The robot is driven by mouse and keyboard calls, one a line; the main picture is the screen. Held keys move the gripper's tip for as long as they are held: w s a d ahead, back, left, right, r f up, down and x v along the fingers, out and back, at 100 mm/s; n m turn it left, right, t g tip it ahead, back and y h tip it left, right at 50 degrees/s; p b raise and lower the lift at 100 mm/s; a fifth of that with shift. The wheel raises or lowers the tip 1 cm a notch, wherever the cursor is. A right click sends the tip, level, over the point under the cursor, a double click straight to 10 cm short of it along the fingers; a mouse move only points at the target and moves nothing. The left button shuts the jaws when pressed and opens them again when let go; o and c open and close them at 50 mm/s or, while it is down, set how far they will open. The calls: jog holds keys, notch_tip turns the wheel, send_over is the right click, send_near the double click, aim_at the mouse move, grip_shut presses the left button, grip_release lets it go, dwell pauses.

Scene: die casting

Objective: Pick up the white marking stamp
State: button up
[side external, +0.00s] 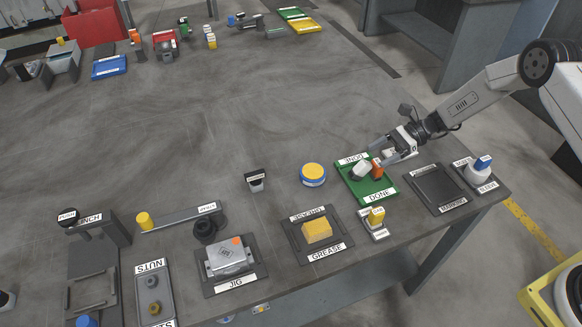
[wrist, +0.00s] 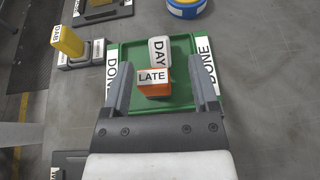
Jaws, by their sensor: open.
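In the side external view my gripper (side external: 386,150) is over the tray's far right part. I cannot tell its exact height. Nothing is seen held.
A yellow piece (side external: 376,216) on a small stand is in front of the tray. A blue-and-yellow round tin (side external: 313,174) is to the left. A dark framed pad (side external: 440,188) and a blue-topped white container (side external: 480,170) are to the right. Bare table lies behind the tin.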

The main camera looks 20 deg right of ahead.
aim_at(366, 162)
jog(key=shift+x, duration=2.35)
grip_shut()
